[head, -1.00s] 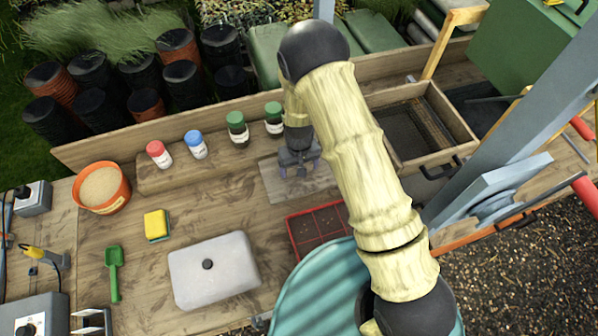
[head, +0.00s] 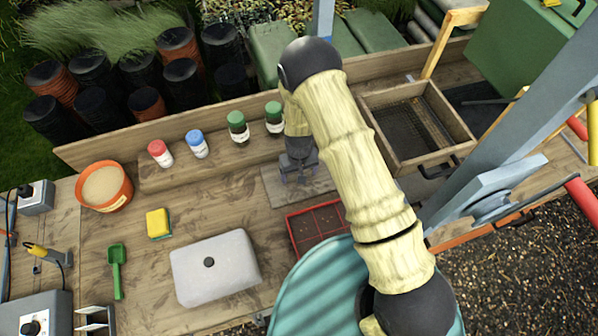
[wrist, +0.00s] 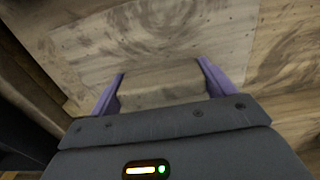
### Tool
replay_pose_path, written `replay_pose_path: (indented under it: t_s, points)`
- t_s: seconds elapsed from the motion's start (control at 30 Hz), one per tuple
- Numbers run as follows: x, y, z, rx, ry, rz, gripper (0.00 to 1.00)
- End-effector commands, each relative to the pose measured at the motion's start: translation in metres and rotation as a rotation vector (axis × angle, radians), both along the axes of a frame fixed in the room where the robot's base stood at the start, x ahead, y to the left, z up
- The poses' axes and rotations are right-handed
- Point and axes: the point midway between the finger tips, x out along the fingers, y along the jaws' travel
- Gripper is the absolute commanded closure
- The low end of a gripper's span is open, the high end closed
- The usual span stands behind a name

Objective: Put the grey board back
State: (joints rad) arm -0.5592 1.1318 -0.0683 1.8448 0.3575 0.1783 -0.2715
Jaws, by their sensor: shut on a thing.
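The grey board (head: 276,187) is a thin, flat, grey-brown panel on the bench, in front of the raised wooden shelf. My gripper (head: 298,176) is above it, pointing down, and hides part of it. In the wrist view the purple fingers of my gripper (wrist: 162,84) are shut on a grey-brown block-like part, which seems to belong to the board. The board's paler face (wrist: 165,40) fills the top middle of that view. I cannot tell whether the board touches the bench all over.
A red divided tray (head: 318,224) lies just in front of the board. Green-lidded jars (head: 238,130) stand on the shelf behind. A wooden sieve box (head: 452,122) is to the right.

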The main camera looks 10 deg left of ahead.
Motion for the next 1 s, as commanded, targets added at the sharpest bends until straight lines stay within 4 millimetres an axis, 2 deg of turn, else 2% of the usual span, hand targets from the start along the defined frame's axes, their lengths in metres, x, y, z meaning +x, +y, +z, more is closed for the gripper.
replay_pose_path:
  t_s: [0.03,0.07,0.13,0.57,1.0]
  points:
    - [0.0,0.0,-0.003,0.0,0.0,0.0,0.41]
    - [0.0,0.0,-0.001,0.0,0.0,0.0,0.12]
    - [0.0,0.0,-0.001,0.0,0.0,0.0,0.0]
    - [0.001,0.001,0.007,0.001,-0.003,0.001,0.0]
    - [0.001,0.001,0.061,0.002,-0.004,0.001,0.0]
